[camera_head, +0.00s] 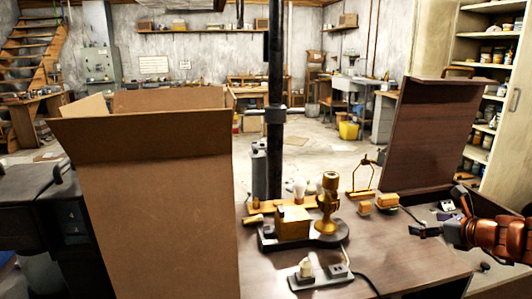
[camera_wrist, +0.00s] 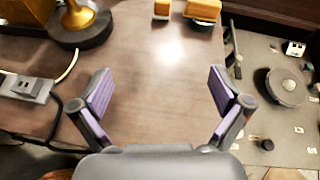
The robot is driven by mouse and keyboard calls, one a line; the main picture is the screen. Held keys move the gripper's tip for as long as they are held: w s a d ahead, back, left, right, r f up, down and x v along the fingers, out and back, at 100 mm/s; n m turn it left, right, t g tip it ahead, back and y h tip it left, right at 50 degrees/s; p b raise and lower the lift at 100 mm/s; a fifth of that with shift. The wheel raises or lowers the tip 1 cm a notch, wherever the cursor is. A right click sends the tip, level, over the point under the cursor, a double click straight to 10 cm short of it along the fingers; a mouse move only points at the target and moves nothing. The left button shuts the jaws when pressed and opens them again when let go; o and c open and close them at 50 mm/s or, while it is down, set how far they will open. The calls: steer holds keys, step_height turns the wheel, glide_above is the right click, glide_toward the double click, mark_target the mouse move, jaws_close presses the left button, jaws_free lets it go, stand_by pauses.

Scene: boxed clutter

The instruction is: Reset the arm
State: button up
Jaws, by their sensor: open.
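My gripper (camera_wrist: 162,98) is open in the wrist view. Its two purple-padded fingers are spread wide with nothing between them, above the bare brown table top (camera_wrist: 150,60). In the head view my gripper (camera_head: 432,222) is at the right, at the end of my orange arm, over the table's right side. Its fingertips are small and dark there.
A tall open cardboard box (camera_head: 150,200) stands at the left. A brass device on a black base (camera_head: 318,240), a power strip (camera_head: 322,279) and small yellow blocks (camera_head: 387,200) are on the table. A raised brown panel (camera_head: 430,135) stands at the back right.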

steer(key=s+a+r+n+g+y+p, duration=0.25)
steer(key=a+n, duration=0.25)
steer(key=a, duration=0.5)
steer(key=s+a+r+n+g+y+p, duration=0.15)
steer(key=a+r+n+p, duration=0.3)
steer(key=a, duration=0.55)
steer(key=s+a+r+n+g+p, duration=0.35)
steer(key=s+a+n+p, duration=0.25)
steer(key=s+a+n, duration=0.4)
steer(key=s+a+r+n+g+h+p, duration=0.1)
steer(key=s+a+n+g+p, duration=0.15)
steer(key=s, duration=0.25)
steer(key=s+a+r+n+g+h+p, duration=0.1)
steer(key=s+a+n+g+h+p, duration=0.15)
steer(key=s, duration=0.35)
steer(key=s+d+r+n+g+h+p, duration=0.1)
steer(key=s+d+r+n+h+p, duration=0.1)
steer(key=s, duration=0.4)
steer(key=s+d+r+n+g+h+p, duration=0.1)
steer(key=s+d+n+p, duration=0.2)
steer(key=s+n+p, duration=0.1)
steer(key=shift+s+d+r+n+h, duration=0.4)
steer(key=shift+s+n, duration=0.25)
steer(key=shift+s, duration=0.6)
steer(key=shift+d+f, duration=0.1)
steer(key=shift+f, duration=0.05)
steer(key=shift+c, duration=0.3)
